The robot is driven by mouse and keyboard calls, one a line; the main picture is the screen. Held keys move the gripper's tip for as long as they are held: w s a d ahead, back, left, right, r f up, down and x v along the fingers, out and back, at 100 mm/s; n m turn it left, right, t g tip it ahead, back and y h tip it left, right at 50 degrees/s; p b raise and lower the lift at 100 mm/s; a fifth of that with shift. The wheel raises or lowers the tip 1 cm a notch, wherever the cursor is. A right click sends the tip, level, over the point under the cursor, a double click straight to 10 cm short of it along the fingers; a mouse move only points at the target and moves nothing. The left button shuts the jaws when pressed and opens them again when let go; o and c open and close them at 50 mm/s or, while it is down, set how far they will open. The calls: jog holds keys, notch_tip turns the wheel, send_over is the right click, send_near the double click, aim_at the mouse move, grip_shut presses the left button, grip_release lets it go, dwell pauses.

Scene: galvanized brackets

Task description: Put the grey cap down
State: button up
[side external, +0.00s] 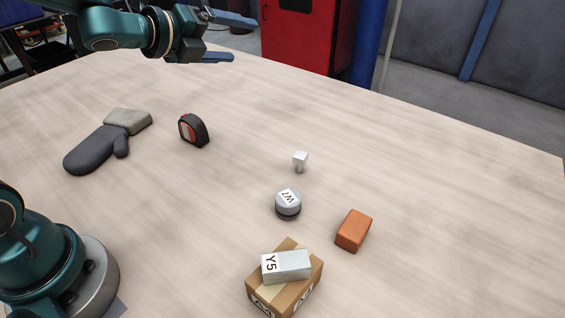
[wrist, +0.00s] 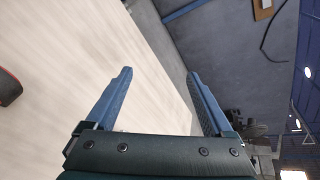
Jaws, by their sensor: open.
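A round grey cap (side external: 288,203) marked W7 is upright near the middle of the table in the side view, with a dark band at its bottom. Nothing is touching it. My gripper (side external: 243,40) is at the upper left of the side view, above the far part of the table and well away from the cap. Its two blue fingers are spread with nothing between them. In the wrist view my gripper (wrist: 160,73) also shows wide apart and empty, over the table edge. The cap is not in the wrist view.
A small white piece (side external: 300,157) stands behind the cap, and an orange block (side external: 353,231) lies to its right. A grey box (side external: 287,266) marked Y5 sits on a cardboard box (side external: 296,294) in front. A tape measure (side external: 194,130) and dark mitt (side external: 93,150) are left. The table's right is clear.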

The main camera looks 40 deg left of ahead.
jog(key=s+a+r+n+g+y, duration=0.15)
jog(key=s+n+y, duration=0.35)
jog(key=n, duration=0.5)
jog(key=s+d+f+n+g+h, duration=0.1)
jog(key=s+d+f+n+g, duration=0.1)
jog(key=s+n, duration=0.3)
jog(key=s+d+f+n+g+h, duration=0.1)
jog(key=s+d+f+n+g, duration=0.1)
jog(key=s+n, duration=0.3)
jog(key=s+d+f+n+g+h, duration=0.1)
jog(key=s+n, duration=0.4)
jog(key=s, duration=0.5)
notch_tip(320, 180, down, 3)
jog(key=shift+s+d+r+n+g+h, duration=0.2)
jog(key=shift+s+d+n+g+h, duration=0.15)
jog(key=shift+d+g, duration=0.55)
